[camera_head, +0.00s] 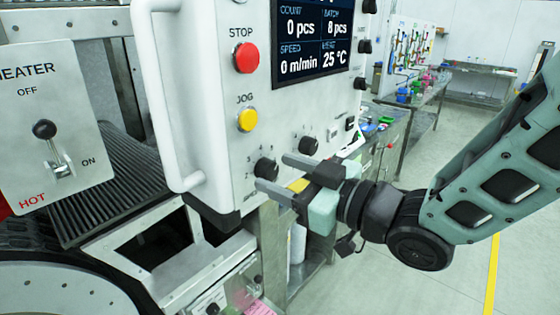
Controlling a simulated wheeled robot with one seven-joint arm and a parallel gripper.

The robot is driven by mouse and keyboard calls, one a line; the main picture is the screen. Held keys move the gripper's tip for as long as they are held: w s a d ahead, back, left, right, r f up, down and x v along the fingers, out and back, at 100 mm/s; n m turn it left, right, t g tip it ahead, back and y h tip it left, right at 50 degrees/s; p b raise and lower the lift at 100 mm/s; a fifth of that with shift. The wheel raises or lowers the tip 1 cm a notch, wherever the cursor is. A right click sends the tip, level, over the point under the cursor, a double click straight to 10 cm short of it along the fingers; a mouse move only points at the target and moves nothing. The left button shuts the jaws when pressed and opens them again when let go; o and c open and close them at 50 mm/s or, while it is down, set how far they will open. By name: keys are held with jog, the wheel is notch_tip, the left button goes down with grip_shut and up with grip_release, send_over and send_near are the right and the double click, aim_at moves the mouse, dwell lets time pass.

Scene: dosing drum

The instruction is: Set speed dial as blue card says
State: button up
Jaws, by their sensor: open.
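A black dial (266,167) with numbers around it sits low on the white control panel (215,110); the lettering below it is partly cut off and hard to read. A second black dial (309,146) is to its right, a little higher. My gripper (272,172) is open, its two grey fingers pointing left at the panel. Its fingertips show one above-right and one below the left dial. I cannot tell whether they touch it. The screen (312,40) reads speed 0 m/min. No blue card can be made out.
The panel carries a red STOP button (246,57), a yellow JOG button (247,119) and a white handle (165,95). A heater lever (50,145) is at left. A pink card (260,308) lies at the bottom. Open floor lies at right.

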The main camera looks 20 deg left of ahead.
jog(key=shift+w+a, duration=0.15)
jog(key=shift+a, duration=0.35)
jog(key=c, duration=1)
jog(key=shift+m+b, duration=0.3)
jog(key=shift+d+f+m+b, duration=0.1)
jog(key=shift+f+m+b, duration=0.05)
jog(key=shift+m+b, duration=0.4)
jog(key=shift+w+m+b, duration=0.1)
jog(key=shift+m+b, duration=0.6)
jog(key=shift+m, duration=0.55)
jog(key=m+b, duration=0.1)
jog(key=m, duration=0.3)
jog(key=shift+m+t, duration=0.3)
jog(key=shift+m, duration=0.1)
